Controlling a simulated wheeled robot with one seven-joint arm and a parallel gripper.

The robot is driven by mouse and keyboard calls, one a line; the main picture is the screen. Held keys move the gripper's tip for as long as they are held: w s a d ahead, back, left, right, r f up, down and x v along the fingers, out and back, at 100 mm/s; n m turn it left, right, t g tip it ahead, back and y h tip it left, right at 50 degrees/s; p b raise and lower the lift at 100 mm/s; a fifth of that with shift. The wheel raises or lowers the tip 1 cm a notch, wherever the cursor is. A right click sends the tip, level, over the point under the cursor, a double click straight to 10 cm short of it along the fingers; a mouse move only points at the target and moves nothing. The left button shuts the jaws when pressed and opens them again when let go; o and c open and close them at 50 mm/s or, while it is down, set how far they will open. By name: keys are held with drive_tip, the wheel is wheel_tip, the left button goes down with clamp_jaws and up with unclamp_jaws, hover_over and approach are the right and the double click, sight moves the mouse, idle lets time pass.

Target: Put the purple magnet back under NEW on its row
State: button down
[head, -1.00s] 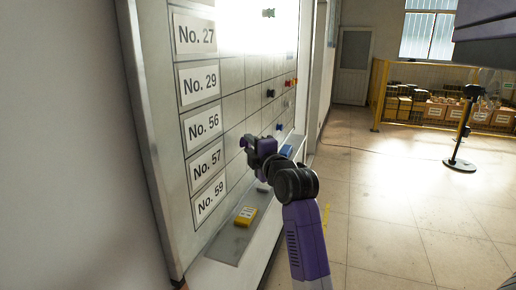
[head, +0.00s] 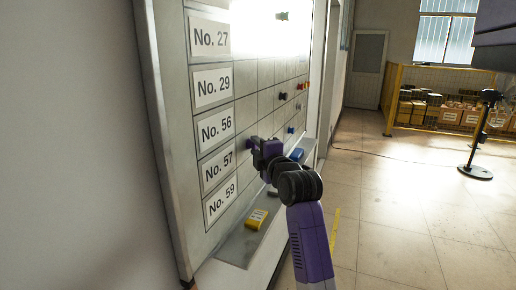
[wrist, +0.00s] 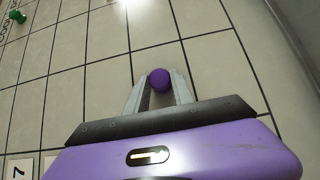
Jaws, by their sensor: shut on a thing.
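The purple magnet (wrist: 159,79) is a round knob between my gripper's fingertips (wrist: 158,92) in the wrist view. My gripper is shut on it. In the head view the magnet (head: 249,144) shows at the tip of my gripper (head: 254,147), at the face of the whiteboard (head: 165,120), just right of the No. 56 (head: 215,129) and No. 57 (head: 218,166) labels. I cannot tell whether it touches the board. The NEW heading is not readable in either view.
A green magnet (wrist: 17,17) is at the upper left in the wrist view. Dark, red and blue magnets sit farther along the board. Open floor lies to the right.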

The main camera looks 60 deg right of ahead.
drive_tip(key=c, duration=1)
unclamp_jaws()
drive_tip(key=v, duration=0.7)
drive_tip(key=shift+s+a+b, duration=0.25)
drive_tip(key=shift+a+b, duration=0.05)
drive_tip(key=shift+b, duration=0.1)
